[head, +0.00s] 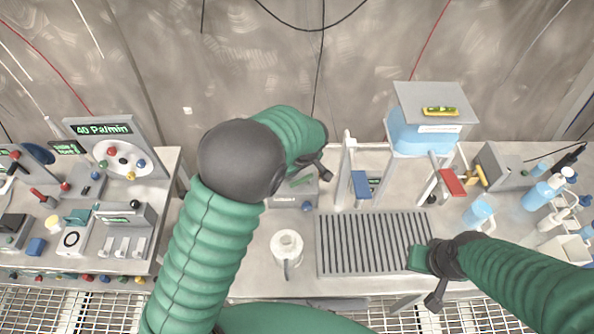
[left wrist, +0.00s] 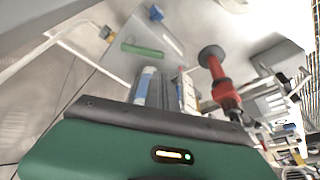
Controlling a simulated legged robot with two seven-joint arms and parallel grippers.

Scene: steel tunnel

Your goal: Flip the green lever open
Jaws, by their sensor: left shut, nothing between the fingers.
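The green lever (head: 300,181) is a small green bar on a grey box (head: 283,201), left of centre on the bench. In the left wrist view the green lever (left wrist: 142,50) lies along the face of a grey panel, with a blue knob (left wrist: 155,13) near it. My left gripper (head: 324,174) is shut and empty, just right of the lever, with a gap between them in the wrist view. My left forearm hides part of the area behind the box. My right gripper (head: 434,284) hangs over the bench's front edge, far from the lever; its finger opening is unclear.
A white cylinder (head: 286,243) stands in front of the box. A slotted drain plate (head: 370,245) lies to the right, below a stand with a blue tank (head: 420,137). Bottles (head: 478,212) crowd the right end. A control panel (head: 102,130) stands at left.

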